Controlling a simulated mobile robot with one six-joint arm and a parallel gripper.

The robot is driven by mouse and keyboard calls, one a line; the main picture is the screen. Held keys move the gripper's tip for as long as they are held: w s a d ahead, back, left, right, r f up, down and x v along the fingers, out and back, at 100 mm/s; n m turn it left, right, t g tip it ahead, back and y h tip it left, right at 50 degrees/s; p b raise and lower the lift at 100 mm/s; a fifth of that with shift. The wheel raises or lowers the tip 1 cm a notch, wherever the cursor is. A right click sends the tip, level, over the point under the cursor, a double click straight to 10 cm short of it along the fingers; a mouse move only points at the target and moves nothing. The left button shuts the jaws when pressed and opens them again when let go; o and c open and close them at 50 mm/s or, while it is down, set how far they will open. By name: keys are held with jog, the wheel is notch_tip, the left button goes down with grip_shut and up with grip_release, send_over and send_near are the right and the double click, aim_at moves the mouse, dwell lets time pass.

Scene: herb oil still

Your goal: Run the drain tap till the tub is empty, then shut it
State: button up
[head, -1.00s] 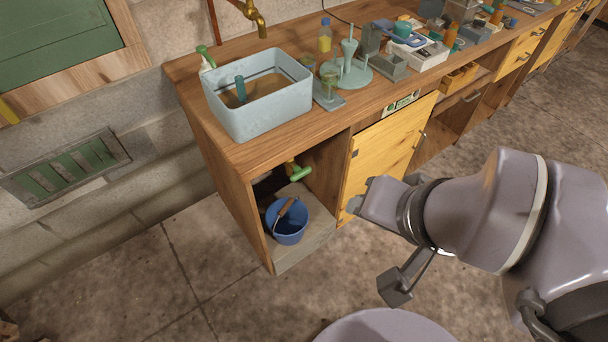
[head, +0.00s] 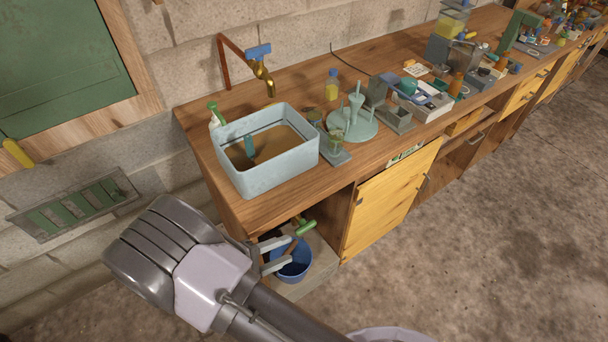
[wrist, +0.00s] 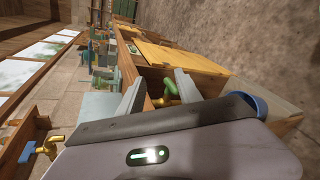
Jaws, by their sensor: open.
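The drain tap is under the bench, in the open bay; its green handle (head: 305,227) shows in the head view, and its brass body (wrist: 165,101) in the wrist view. My gripper (head: 291,252) is open in front of the bay. In the wrist view the tap shows between and beyond my open fingers (wrist: 160,85), apart from them. The pale blue tub (head: 268,180) on the bench holds brownish liquid (head: 275,143). A blue bucket (head: 293,272) stands below the tap, partly hidden by my gripper. I see no stream from the tap.
A brass faucet with a blue handle (head: 258,51) stands above the tub. A yellow cupboard door (head: 388,207) is right of the bay. A green-capped bottle (head: 215,115) and a round pale stand (head: 353,125) flank the tub. The floor at the right is clear.

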aim_at(303, 232)
jog(key=a+f+n+t+y, duration=0.2)
jog(key=a+f+n+t, duration=0.15)
jog(key=f, duration=0.25)
jog(key=shift+n+t, duration=0.35)
jog(key=x, duration=0.5)
jog(key=b+x, duration=0.1)
jog(key=x, duration=0.5)
jog(key=b+x, duration=0.1)
jog(key=x, duration=0.4)
jog(key=shift+d+f, duration=0.15)
jog(key=shift+d, duration=0.35)
grip_shut()
